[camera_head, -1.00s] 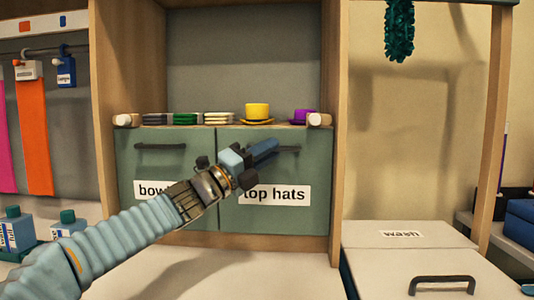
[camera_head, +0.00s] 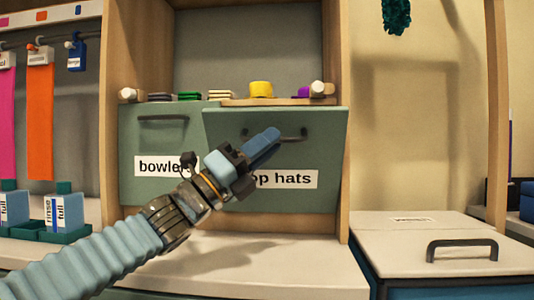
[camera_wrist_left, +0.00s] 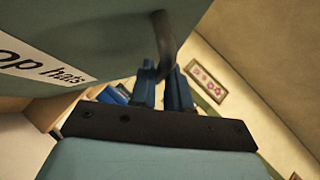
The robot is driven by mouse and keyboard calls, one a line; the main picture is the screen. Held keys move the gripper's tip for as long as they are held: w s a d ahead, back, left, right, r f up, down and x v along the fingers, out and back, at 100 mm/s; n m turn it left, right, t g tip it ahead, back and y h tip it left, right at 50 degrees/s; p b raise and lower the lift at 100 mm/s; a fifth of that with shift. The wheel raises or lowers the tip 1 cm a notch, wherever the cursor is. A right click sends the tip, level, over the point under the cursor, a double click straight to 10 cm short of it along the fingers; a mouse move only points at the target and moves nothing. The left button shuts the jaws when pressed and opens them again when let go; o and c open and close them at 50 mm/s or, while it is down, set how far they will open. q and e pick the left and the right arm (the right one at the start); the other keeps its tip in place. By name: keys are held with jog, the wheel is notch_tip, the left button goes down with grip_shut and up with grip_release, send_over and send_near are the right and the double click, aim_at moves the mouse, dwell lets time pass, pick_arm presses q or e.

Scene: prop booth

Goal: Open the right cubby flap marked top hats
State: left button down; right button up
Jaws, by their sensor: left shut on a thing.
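The right cubby flap (camera_head: 310,150), grey-green with a "top hats" label (camera_head: 297,179), is tilted, its top edge leaning out from the cabinet. My left gripper (camera_head: 272,142) is shut on the flap's dark bar handle (camera_head: 293,137). In the left wrist view the blue fingers (camera_wrist_left: 162,92) close around the handle (camera_wrist_left: 163,45), with the flap (camera_wrist_left: 105,25) at upper left. My gripper hides part of the label and handle. My right gripper is not in view.
The left flap (camera_head: 150,130), marked "bowle...", is closed beside it. A yellow hat (camera_head: 261,89), a purple hat (camera_head: 303,92) and folded stacks (camera_head: 189,96) sit on the shelf above. A lidded bin (camera_head: 440,240) stands at right. The counter (camera_head: 250,258) below is clear.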

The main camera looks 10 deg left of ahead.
pick_arm(q)
jog(key=shift+s+f, duration=0.3)
jog(key=shift+f, duration=0.25)
jog(key=c, duration=1.4)
grip_release()
jog(key=b+v, duration=0.1)
jog(key=v, duration=1.2)
jog(key=shift+s+a+f+b, duration=0.15)
jog(key=shift+a+f+b, duration=0.1)
jog(key=shift+b, duration=0.1)
